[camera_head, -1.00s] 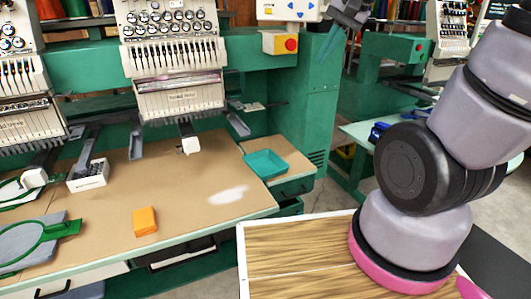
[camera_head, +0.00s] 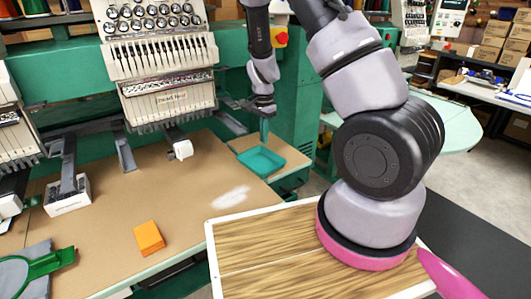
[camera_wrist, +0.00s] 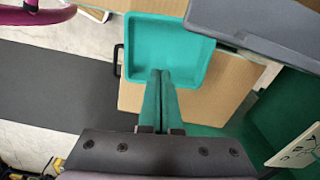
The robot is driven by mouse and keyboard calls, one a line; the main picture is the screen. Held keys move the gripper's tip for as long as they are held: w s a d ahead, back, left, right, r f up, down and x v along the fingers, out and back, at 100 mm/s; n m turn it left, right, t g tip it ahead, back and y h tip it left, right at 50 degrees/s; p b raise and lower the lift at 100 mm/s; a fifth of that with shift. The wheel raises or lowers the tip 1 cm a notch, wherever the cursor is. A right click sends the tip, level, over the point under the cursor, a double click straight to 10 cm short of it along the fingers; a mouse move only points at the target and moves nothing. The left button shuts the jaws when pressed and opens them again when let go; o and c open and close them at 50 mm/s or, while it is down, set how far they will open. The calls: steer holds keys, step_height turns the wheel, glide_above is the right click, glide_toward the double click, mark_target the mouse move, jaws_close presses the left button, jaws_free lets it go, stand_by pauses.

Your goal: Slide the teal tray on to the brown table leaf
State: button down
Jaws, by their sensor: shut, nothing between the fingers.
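The teal tray (camera_head: 260,161) is a shallow square tray over the small brown table leaf (camera_head: 297,159), beside the large tan table. In the wrist view the tray (camera_wrist: 165,48) covers part of the brown leaf (camera_wrist: 222,92), whose bare surface shows below and to its right. I cannot tell how fully the tray rests on it. My gripper (camera_head: 264,142) is shut and empty, with its green fingers pointing down at the tray's far side. In the wrist view the fingertips (camera_wrist: 160,72) overlap the tray's near rim; whether they touch it is unclear.
The large tan table (camera_head: 190,200) holds an orange block (camera_head: 149,238) at its front. An embroidery machine head (camera_head: 165,70) hangs over it. A green machine frame (camera_head: 297,105) stands behind the leaf. A grey machine part (camera_wrist: 250,22) lies close beside the tray.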

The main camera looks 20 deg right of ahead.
mark_target(264, 166)
step_height(264, 166, down, 10)
steer(key=shift+f, duration=0.25)
steer(key=shift+w+d+r, duration=0.1)
steer(key=shift+w+d, duration=0.25)
steer(key=shift+d, duration=0.3)
steer(key=shift+w+d+r, duration=0.1)
steer(key=shift+w+d, duration=0.2)
steer(key=shift+d, duration=0.3)
steer(key=shift+w+d, duration=0.3)
steer(key=shift+d, duration=0.2)
steer(key=w+d, duration=0.1)
steer(key=d, duration=0.1)
steer(key=w+d, duration=0.1)
steer(key=d, duration=0.2)
steer(key=w+d, duration=0.1)
steer(key=d, duration=0.1)
steer(key=shift+w+d, duration=0.15)
steer(key=shift+w, duration=0.2)
steer(key=shift+r, duration=0.1)
